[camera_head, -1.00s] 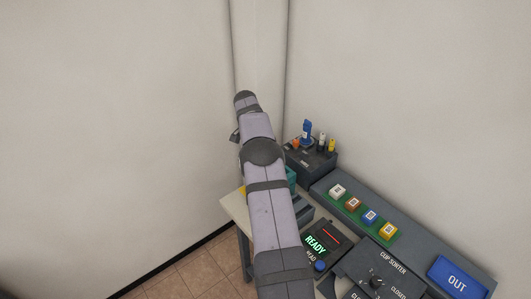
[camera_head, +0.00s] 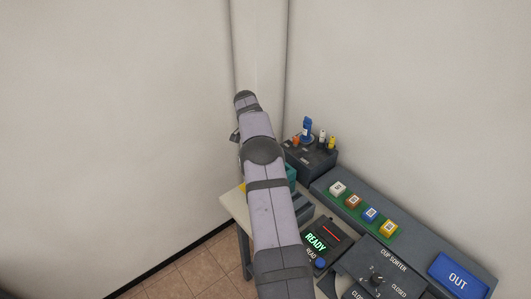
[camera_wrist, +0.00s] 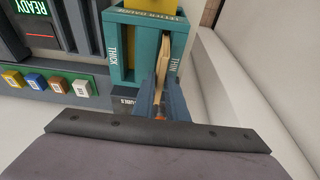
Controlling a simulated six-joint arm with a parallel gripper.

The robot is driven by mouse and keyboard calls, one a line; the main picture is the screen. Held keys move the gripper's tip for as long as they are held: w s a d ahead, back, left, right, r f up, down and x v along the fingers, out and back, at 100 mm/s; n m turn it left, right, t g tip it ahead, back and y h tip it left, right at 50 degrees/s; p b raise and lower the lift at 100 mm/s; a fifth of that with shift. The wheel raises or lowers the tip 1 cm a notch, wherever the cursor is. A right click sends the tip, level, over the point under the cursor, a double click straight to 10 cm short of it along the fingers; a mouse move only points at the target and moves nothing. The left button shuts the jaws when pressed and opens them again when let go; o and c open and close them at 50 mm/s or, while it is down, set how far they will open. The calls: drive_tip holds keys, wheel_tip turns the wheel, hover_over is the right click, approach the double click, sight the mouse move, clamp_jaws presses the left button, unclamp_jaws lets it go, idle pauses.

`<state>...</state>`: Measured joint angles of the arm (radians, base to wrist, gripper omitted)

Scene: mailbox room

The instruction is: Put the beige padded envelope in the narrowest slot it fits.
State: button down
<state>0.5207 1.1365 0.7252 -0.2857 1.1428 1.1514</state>
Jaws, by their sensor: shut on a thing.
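In the wrist view, my gripper (camera_wrist: 161,98) is shut on the beige padded envelope (camera_wrist: 171,62), which shows edge-on as a thin upright strip. The envelope is at the slot on the side marked THIN of a teal box (camera_wrist: 147,37). It looks at least partly inside that slot; how deep I cannot tell. The side marked THICK has a wider opening with yellow (camera_wrist: 132,65) showing in it. In the head view, the teal box (camera_head: 291,176) is mostly behind my arm, and my gripper and the envelope are hidden.
A dark holder (camera_head: 312,160) stands behind the teal box. Walls close in the left and back.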

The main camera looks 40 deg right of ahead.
drive_tip(key=shift+r, duration=0.15)
drive_tip(key=shift+r+p, duration=1.05)
drive_tip(key=shift+r, duration=0.3)
drive_tip(key=shift+d, duration=0.1)
drive_tip(key=shift+d+r, duration=0.25)
drive_tip(key=shift+r, duration=0.2)
drive_tip(key=shift+d+r, duration=0.25)
drive_tip(key=shift+r, duration=0.45)
drive_tip(key=shift+d+r, duration=0.2)
drive_tip(key=shift+r, duration=0.5)
drive_tip(key=shift+s+r, duration=1.45)
drive_tip(key=shift+r, duration=0.4)
drive_tip(key=s+f, duration=0.1)
drive_tip(key=s+a+f, duration=0.1)
drive_tip(key=s+f, duration=0.1)
drive_tip(key=f, duration=0.1)
drive_tip(key=shift+a, duration=0.3)
